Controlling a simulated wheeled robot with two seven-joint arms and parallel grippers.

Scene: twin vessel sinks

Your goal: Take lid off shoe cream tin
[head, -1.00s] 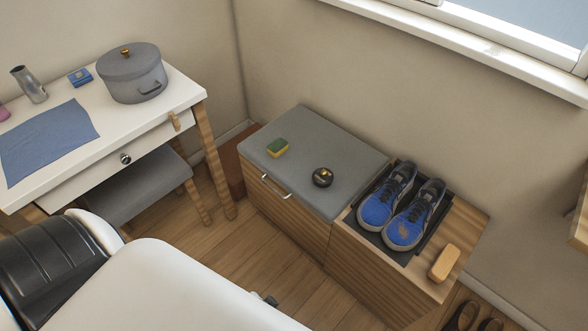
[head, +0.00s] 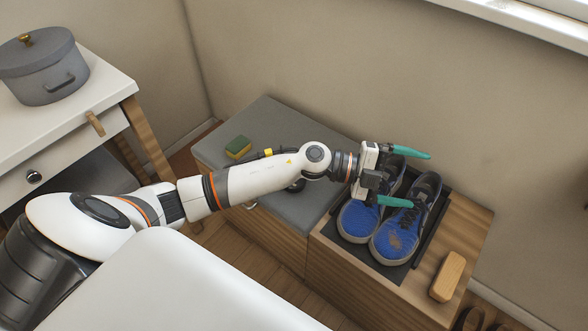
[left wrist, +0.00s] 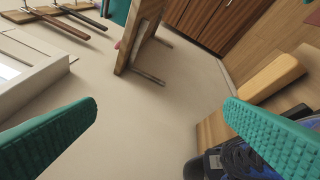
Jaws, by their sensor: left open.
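The shoe cream tin (head: 297,187) is mostly hidden under my left forearm in the head view; only a dark piece of it shows on the grey bench cushion. Whether its lid is on cannot be seen now. My left gripper (head: 421,180) is open and empty, with teal fingers spread above the blue shoes, to the right of the tin. In the left wrist view its two fingers (left wrist: 162,108) are wide apart with nothing between them. My right gripper is not in view.
Blue shoes (head: 393,240) stand on a dark tray on the wooden cabinet, beside a wooden-backed brush (head: 448,276). A green and yellow sponge (head: 238,147) lies on the grey cushion (head: 268,118). A grey pot (head: 42,70) stands on the white table at left.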

